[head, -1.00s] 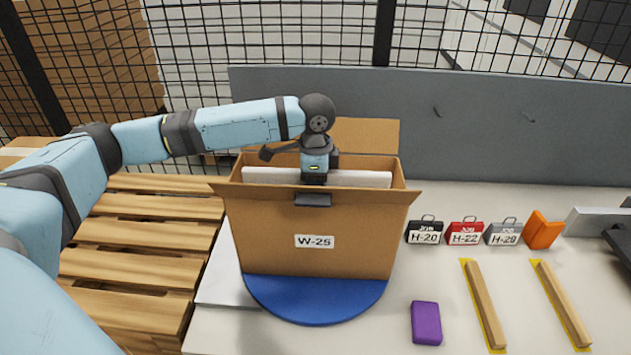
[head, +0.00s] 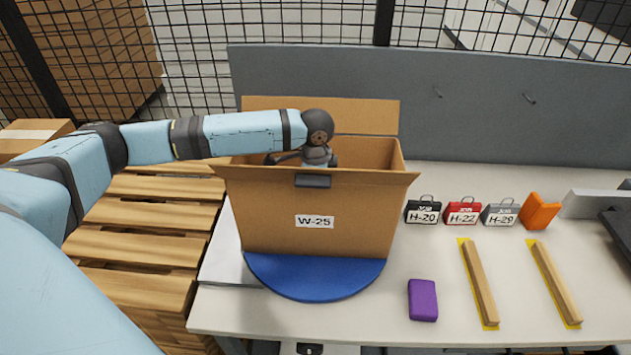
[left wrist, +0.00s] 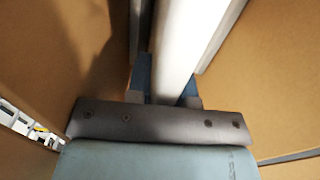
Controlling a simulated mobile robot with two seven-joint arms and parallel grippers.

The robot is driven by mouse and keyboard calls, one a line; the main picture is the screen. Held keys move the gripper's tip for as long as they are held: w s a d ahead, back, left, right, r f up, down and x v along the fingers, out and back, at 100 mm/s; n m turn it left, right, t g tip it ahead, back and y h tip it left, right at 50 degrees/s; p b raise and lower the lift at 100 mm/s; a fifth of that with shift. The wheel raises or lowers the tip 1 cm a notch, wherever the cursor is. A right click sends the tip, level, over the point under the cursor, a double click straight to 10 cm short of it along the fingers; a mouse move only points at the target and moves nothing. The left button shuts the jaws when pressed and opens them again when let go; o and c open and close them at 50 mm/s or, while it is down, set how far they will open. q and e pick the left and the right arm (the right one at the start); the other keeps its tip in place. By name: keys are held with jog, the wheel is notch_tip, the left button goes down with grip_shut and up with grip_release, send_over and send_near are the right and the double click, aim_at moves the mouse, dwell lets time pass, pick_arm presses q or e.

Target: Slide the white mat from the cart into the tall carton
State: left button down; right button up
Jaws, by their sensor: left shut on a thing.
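The tall carton (head: 315,240), labelled W-25, stands upright with its top flaps open on a blue round turntable (head: 315,287). My left arm reaches over the carton from the left, and its wrist is down in the opening. In the left wrist view, my left gripper (left wrist: 166,88) is inside the carton, shut on the white mat (left wrist: 186,42). The mat stands on edge between the brown carton walls. In the head view, the mat and the fingertips are hidden behind the front wall. My right gripper is not in view.
Small black (head: 423,212), red (head: 462,212) and grey (head: 500,213) tagged cases and an orange block (head: 540,212) stand right of the carton. A purple block (head: 423,300) and two wooden strips (head: 480,283) lie in front. A grey panel (head: 480,115) stands behind.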

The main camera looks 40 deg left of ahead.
pick_arm(q)
jog(key=c, duration=0.9)
grip_release()
notch_tip(320, 180, up, 14)
jog(key=shift+f+b, duration=0.1)
jog(key=shift+b, duration=0.65)
